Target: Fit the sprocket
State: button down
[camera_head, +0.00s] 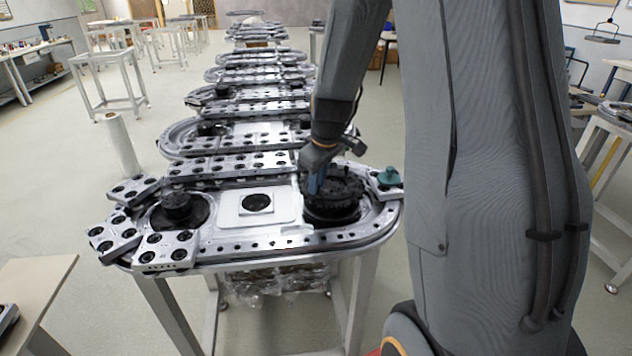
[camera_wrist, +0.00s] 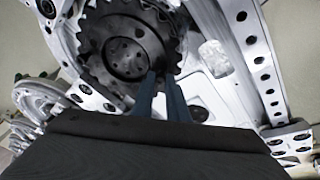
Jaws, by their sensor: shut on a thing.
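The sprocket (camera_head: 338,185) is a dark toothed wheel at the right end of the nearest ring track (camera_head: 290,241). My gripper (camera_head: 317,186) has its blue fingers shut on the sprocket from above. The sprocket is over the round dark recess (camera_head: 332,216) at that end. I cannot tell whether it touches the bottom, as the recess is mostly hidden under it.
A dark round hub (camera_head: 177,206) sits at the track's left end. Loose track plates (camera_head: 165,250) overlap the left edge. A teal knob (camera_head: 389,177) stands right of the sprocket. More ring tracks extend behind.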

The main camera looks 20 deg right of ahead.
jog(key=shift+f+b, duration=1.25)
jog(key=shift+f, duration=0.5)
jog(key=c, duration=1.7)
grip_release()
jog(key=shift+o, duration=0.2)
jog(key=shift+r, duration=0.4)
jog(key=shift+b+v, duration=0.65)
jog(key=shift+v, duration=2.9)
jog(key=shift+s+a, duration=0.1)
jog(key=s+a+f, duration=0.1)
jog(key=s+a, duration=0.1)
jog(key=s+a+f+m, duration=0.1)
jog(key=s+a, duration=0.1)
jog(key=s, duration=0.1)
jog(key=s+a+f+m+g, duration=0.1)
jog(key=s+a, duration=0.1)
jog(key=shift+s, duration=0.2)
jog(key=s+a+f+m, duration=0.1)
jog(key=s+a, duration=0.1)
jog(key=s, duration=0.3)
jog(key=s+a+f+m+g, duration=0.1)
jog(key=s+a+f+m, duration=0.1)
jog(key=s, duration=0.2)
jog(key=shift+s+a, duration=0.35)
jog(key=shift+s, duration=0.05)
